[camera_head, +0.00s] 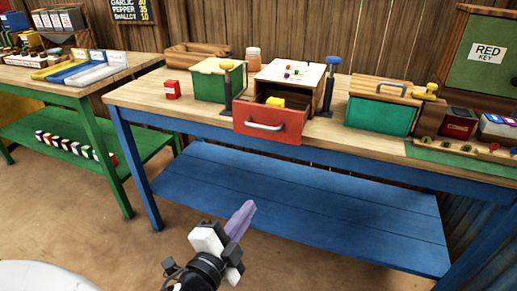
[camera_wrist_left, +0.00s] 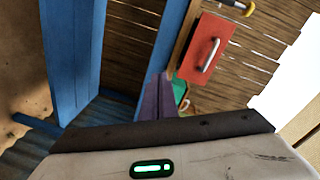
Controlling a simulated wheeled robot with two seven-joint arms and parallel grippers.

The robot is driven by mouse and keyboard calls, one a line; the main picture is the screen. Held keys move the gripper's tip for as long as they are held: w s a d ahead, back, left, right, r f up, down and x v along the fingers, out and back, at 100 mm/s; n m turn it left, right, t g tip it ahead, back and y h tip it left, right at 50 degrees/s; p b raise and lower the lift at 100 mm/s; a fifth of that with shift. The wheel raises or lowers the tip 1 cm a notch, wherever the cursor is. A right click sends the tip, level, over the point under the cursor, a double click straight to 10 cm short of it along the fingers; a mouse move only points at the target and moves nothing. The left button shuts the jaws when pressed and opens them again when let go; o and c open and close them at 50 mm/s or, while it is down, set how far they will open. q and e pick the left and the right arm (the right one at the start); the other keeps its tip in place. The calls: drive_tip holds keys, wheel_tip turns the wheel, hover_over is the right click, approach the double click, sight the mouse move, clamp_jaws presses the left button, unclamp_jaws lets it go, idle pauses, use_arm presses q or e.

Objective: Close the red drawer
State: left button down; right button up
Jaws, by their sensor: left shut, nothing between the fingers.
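The red drawer (camera_head: 270,122) stands pulled out from a wooden box (camera_head: 290,76) on the blue-legged table in the head view. My right gripper is not in view.
Green boxes (camera_head: 208,86) and (camera_head: 380,115) stand on either side. The blue lower shelf (camera_head: 300,198) is bare. Open floor lies before the table.

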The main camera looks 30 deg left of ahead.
use_arm(q)
wheel_tip(320, 180, up, 6)
drive_tip(key=a+m+t+y+b, duration=0.1)
drive_tip(key=a+m+t+y, duration=0.1)
drive_tip(key=a+m, duration=0.1)
drive_tip(key=m+p, duration=0.1)
drive_tip(key=p, duration=0.1)
approach(261, 128)
drive_tip(key=shift+t, duration=0.3)
drive_tip(key=x, duration=0.2)
drive_tip(key=p+x, duration=0.1)
drive_tip(key=x, duration=0.1)
drive_tip(key=p+x, duration=0.1)
drive_tip(key=x, duration=0.1)
drive_tip(key=shift+f, duration=0.35)
drive_tip(key=shift+w+a, duration=0.1)
drive_tip(key=shift+w, duration=0.2)
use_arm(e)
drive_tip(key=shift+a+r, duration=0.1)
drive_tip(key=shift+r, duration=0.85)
